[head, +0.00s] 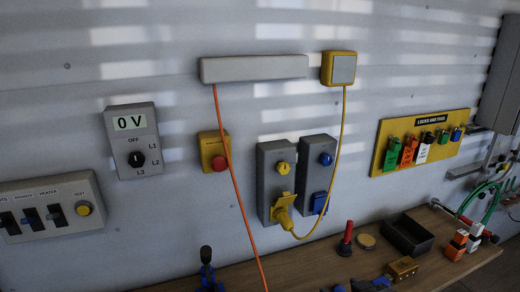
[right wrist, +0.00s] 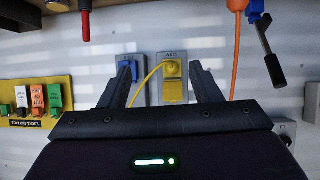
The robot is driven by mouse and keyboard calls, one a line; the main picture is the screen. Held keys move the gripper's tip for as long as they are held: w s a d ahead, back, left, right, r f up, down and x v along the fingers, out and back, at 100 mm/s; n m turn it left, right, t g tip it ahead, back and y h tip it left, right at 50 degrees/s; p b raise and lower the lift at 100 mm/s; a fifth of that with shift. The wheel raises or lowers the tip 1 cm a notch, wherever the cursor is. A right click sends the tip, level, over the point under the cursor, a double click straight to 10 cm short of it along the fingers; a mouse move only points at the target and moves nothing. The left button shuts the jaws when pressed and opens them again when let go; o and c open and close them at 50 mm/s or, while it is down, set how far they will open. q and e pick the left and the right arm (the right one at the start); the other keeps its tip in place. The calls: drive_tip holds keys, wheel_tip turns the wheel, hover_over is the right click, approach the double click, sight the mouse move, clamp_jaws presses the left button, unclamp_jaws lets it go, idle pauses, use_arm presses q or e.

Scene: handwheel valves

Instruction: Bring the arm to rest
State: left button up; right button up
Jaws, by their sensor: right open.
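My right gripper (right wrist: 160,67) shows in the right wrist view, with its two dark fingers spread apart and nothing between them. That view is upside down against the head view. Behind the fingers are the grey socket boxes on the wall, one with a yellow cover (right wrist: 173,88) and one with a blue part (right wrist: 127,68). I cannot tell the distance from the fingers to the wall. Neither gripper can be made out in the head view. No handwheel valve shows in either view.
A wooden bench (head: 310,264) runs along the wall with a black tray (head: 408,234), a red-handled tool (head: 346,238) and a blue-black lever (head: 206,268). A yellow cable (head: 337,150) and an orange cable (head: 232,172) hang across the wall. A yellow tag board (head: 446,150) is at right.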

drive_tip(key=s+d+f+m+g+h, duration=0.1)
drive_tip(key=s+d+f+g+h, duration=0.15)
drive_tip(key=s+f+g, duration=0.85)
drive_tip(key=s+f+t+b, duration=0.1)
drive_tip(key=s+f+b, duration=0.15)
drive_tip(key=f, duration=1.45)
drive_tip(key=s+f+t+b, duration=0.1)
drive_tip(key=s+f, duration=0.2)
drive_tip(key=f, duration=1.4)
use_arm(q)
wheel_tip(320, 180, down, 7)
drive_tip(key=b, duration=0.3)
drive_tip(key=shift+s+a+r, duration=0.15)
drive_tip(key=shift+s, duration=0.05)
use_arm(e)
drive_tip(key=s+d+f+g, duration=0.1)
drive_tip(key=s+d+f, duration=0.1)
drive_tip(key=s+f, duration=1.7)
drive_tip(key=shift+s+d+f, duration=0.35)
drive_tip(key=shift+d+f, duration=0.05)
drive_tip(key=shift+f, duration=0.55)
drive_tip(key=shift+h, duration=0.25)
